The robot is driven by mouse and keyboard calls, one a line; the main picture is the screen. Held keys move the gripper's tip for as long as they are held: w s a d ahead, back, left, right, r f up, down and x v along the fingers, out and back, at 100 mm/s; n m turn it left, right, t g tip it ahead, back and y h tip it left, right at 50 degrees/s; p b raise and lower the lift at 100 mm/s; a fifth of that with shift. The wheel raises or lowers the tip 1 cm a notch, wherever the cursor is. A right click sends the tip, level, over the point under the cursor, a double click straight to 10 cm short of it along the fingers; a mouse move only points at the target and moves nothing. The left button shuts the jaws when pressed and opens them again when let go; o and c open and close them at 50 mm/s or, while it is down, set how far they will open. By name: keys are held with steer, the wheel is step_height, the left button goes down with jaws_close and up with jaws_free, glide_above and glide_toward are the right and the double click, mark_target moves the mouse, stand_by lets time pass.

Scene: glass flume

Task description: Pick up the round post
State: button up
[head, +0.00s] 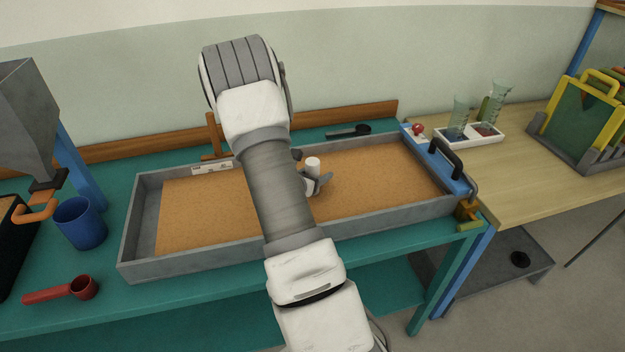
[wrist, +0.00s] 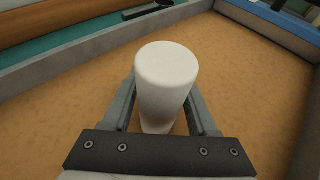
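The round post is a plain white cylinder (wrist: 166,85) that stands upright between the two fingers of my gripper (wrist: 165,100) in the wrist view. A finger lies along each side of it, very close. I cannot tell whether both fingers press on it or a small gap is left. In the head view the top of the post (head: 313,164) shows just right of my arm, above the tan bed of the long grey tray (head: 205,262). My gripper (head: 316,184) is around it there, partly hidden by my arm. The foot of the post is mostly hidden.
A blue end piece with a black handle (head: 445,157) sits on the tray's right end. A black scoop (head: 350,130) lies behind the tray. A blue cup (head: 80,223), a red scoop (head: 62,290) and a grey hopper (head: 25,120) are at the left. The bed around the post is clear.

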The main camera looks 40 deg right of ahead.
jaws_close()
steer(key=shift+r, duration=0.1)
